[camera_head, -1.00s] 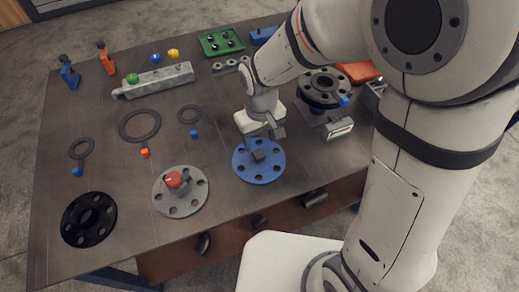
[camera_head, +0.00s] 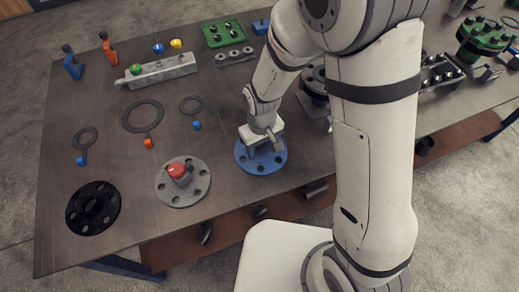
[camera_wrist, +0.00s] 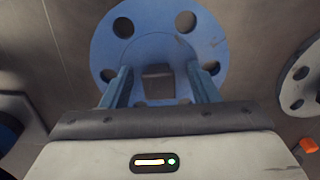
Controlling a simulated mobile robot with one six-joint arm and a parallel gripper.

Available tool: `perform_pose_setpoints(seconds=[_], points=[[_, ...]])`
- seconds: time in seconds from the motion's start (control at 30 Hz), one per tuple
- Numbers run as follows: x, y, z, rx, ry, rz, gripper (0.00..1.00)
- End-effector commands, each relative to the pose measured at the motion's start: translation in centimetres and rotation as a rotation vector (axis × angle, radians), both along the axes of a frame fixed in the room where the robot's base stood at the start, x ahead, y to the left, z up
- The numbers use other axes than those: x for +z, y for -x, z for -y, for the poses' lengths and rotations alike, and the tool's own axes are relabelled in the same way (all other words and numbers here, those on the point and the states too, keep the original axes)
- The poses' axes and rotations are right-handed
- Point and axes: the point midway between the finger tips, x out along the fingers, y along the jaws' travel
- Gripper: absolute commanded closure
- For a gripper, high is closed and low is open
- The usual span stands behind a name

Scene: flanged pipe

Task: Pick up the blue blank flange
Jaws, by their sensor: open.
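The blue blank flange (camera_head: 262,164) lies flat on the dark table below my gripper, partly hidden by it. It is a round disc with bolt holes and a dark square knob (camera_wrist: 158,80) at its middle. My gripper (camera_head: 264,148) is over the flange, pointing down. In the wrist view the flange (camera_wrist: 128,42) fills the upper middle. The two fingers of my gripper (camera_wrist: 160,88) are apart, one on each side of the knob.
A grey flange with a red knob (camera_head: 181,180) lies to the left, and a black flange (camera_head: 93,208) farther left. Ring gaskets (camera_head: 143,116) lie behind them. A grey manifold with coloured knobs (camera_head: 158,72) and a green tray (camera_head: 223,34) are at the back.

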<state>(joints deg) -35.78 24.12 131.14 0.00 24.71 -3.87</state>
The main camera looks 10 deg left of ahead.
Motion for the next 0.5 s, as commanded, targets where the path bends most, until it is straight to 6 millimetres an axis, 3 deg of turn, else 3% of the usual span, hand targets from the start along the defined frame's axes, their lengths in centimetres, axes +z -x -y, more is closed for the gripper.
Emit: perform_pose_setpoints(seconds=[0.07, 0.5], points=[[0.01, -0.01, 0.01, 0.000, 0.000, 0.000, 0.45], [0.03, -0.02, 0.04, -0.001, 0.000, 0.000, 0.81]])
